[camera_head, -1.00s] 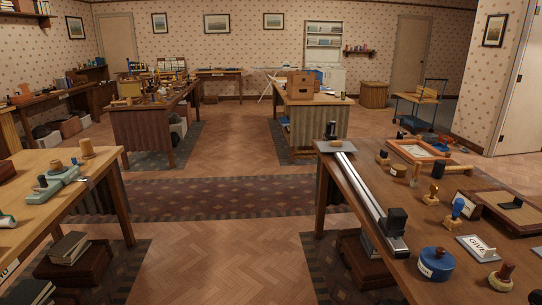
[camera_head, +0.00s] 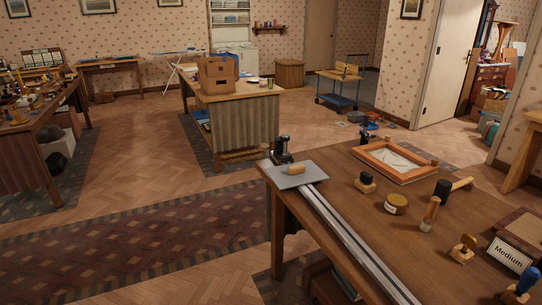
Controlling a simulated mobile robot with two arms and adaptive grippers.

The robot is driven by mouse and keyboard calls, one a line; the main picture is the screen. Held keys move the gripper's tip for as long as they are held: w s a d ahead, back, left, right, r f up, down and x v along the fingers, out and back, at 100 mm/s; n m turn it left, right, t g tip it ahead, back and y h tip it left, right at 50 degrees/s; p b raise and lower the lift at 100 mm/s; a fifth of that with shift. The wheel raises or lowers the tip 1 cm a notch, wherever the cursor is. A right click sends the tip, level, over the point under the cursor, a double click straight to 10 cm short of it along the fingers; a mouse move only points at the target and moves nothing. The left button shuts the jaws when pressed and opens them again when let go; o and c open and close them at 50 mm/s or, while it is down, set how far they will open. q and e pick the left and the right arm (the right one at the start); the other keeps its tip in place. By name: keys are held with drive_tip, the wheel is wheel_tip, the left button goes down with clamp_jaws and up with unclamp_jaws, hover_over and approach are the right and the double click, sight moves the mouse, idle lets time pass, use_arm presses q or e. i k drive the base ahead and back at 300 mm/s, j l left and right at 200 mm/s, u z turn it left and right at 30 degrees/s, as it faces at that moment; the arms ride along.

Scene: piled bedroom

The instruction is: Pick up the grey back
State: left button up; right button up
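Neither of my grippers is in view. The grey thing that stands out is a flat grey plate (camera_head: 290,178) with a small tan block (camera_head: 296,169) on it. It lies at the far left corner of the brown worktable (camera_head: 330,185), by the far end of a long metal rail (camera_head: 350,235). I cannot tell whether this plate is the grey back. A small black device (camera_head: 281,152) stands just behind the plate.
The worktable also bears a wooden frame (camera_head: 371,158), stamps, a round tin (camera_head: 396,204), a mallet (camera_head: 455,187) and a "Medium" sign (camera_head: 510,254). Behind stands a table with a cardboard box (camera_head: 218,77). A blue cart (camera_head: 342,91) is farther back. Open floor (camera_head: 150,150) lies left.

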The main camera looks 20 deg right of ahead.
sight(288, 175)
drive_tip(key=i+z, duration=0.2)
drive_tip(key=i, duration=0.3)
drive_tip(key=i+j+z, duration=0.25)
drive_tip(key=i, duration=0.25)
drive_tip(key=i+j+z, duration=0.2)
drive_tip(key=i, duration=0.3)
drive_tip(key=i+j+z, duration=0.2)
drive_tip(key=i+j, duration=0.15)
drive_tip(key=i, duration=0.15)
